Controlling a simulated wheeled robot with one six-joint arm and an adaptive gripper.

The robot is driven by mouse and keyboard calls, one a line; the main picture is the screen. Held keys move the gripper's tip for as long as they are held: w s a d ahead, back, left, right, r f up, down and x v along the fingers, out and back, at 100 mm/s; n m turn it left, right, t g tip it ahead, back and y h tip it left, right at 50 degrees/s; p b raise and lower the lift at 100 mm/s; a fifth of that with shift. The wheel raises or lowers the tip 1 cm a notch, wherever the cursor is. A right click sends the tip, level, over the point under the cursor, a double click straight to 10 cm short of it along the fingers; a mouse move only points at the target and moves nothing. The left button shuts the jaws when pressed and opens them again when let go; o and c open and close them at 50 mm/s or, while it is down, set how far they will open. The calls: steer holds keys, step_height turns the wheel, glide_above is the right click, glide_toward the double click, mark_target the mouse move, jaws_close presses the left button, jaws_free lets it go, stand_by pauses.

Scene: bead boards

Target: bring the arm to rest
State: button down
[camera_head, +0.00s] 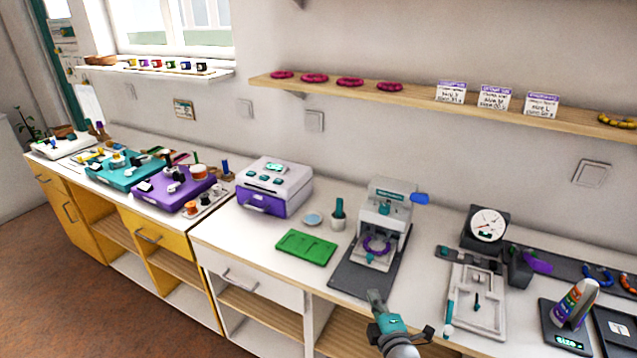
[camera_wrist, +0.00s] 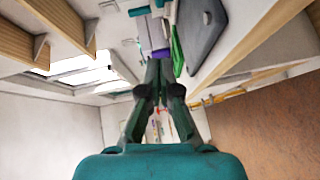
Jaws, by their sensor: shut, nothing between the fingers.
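My gripper (camera_head: 376,297) shows at the bottom middle of the head view, in front of the counter's front edge, with a teal body and dark fingers. In the wrist view my gripper (camera_wrist: 157,68) has its fingers brought together at the tips, with nothing between them. It touches none of the items on the counter that I can make out. The dark base plate (camera_head: 345,277) of the grey press lies just behind it in the head view.
The grey press (camera_head: 385,212) holds a purple ring. A green mat (camera_head: 306,247) and a white-purple box (camera_head: 275,187) stand to its left. A white jig tray (camera_head: 478,297) and a dial gauge (camera_head: 487,226) stand to its right. A wall shelf (camera_head: 400,93) runs above. Open floor (camera_head: 60,290) lies at left.

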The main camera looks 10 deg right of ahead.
steer(key=s+f+m+g+h, duration=0.1)
steer(key=s+f+m, duration=0.35)
steer(key=s, duration=0.95)
steer(key=s+f+m, duration=0.3)
steer(key=s+m, duration=0.2)
steer(key=s, duration=0.8)
steer(key=s+r+m, duration=0.4)
steer(key=s, duration=0.6)
steer(key=s+a+r+m, duration=0.1)
steer(key=s+r+m, duration=0.2)
steer(key=s, duration=0.8)
step_height(320, 180, up, 2)
steer(key=shift+s+r+m+g, duration=0.1)
steer(key=shift+s+m+g, duration=0.15)
steer(key=shift+m+g, duration=0.15)
steer(key=shift+a, duration=0.1)
